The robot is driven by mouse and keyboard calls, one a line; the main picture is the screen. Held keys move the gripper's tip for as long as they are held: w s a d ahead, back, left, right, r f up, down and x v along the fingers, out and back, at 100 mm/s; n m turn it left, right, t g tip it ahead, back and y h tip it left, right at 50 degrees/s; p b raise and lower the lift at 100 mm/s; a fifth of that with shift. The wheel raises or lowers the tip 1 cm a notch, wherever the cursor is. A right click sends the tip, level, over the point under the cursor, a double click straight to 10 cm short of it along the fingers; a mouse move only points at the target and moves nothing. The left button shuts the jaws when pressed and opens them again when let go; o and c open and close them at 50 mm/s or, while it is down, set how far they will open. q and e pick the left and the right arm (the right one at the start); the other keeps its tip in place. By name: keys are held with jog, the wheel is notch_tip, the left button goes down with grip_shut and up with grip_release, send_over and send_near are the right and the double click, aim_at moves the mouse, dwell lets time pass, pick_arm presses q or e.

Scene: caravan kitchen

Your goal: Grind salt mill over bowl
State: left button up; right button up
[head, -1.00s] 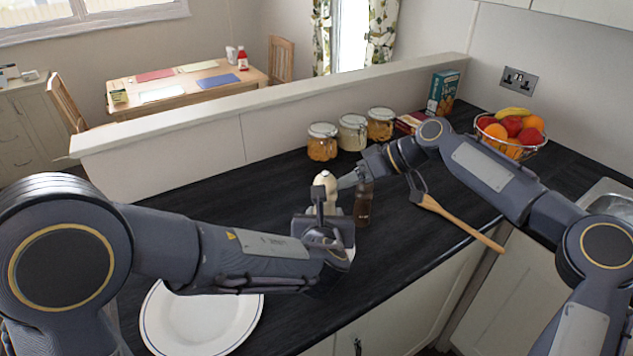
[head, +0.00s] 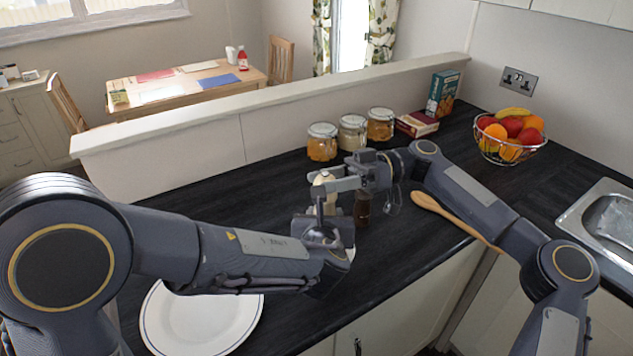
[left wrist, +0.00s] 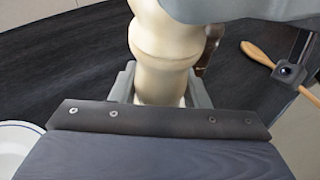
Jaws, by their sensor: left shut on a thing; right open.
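The cream salt mill (head: 323,179) stands upright on or just above the dark worktop; its base is hidden. My left gripper (head: 322,218) is shut on its lower part. The left wrist view shows the mill (left wrist: 165,50) between the two grey fingers. My right gripper (head: 338,184) is open at the mill's upper part, its fingers reaching in from the right. In the left wrist view a grey part of it covers the mill's top, so contact cannot be told. No clear bowl shows; a wide white dish with a blue rim line (head: 200,318), looking like a plate, lies at lower left.
A dark brown mill (head: 362,208) stands close right of the salt mill. A wooden spoon (head: 440,210) lies beneath my right arm. Several glass jars (head: 352,133), boxes (head: 441,95) and a fruit basket (head: 510,140) stand behind. The worktop left of the mill is clear.

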jog(key=shift+x, duration=1.25)
jog(key=c, duration=1)
jog(key=shift+t, duration=0.3)
jog(key=m+t, duration=0.2)
jog(key=t, duration=0.1)
jog(key=m+t, duration=0.2)
jog(key=t, duration=0.1)
jog(key=m+t, duration=0.2)
jog(key=shift+w+t+y, duration=0.4)
jog(key=shift+w+d+m+t+h, duration=0.15)
jog(key=shift+m+t+h, duration=0.3)
jog(key=shift+m+t, duration=0.6)
jog(key=shift+w+m+t+h, duration=0.15)
jog(key=shift+m+t+h, duration=0.4)
jog(key=shift+t, duration=0.9)
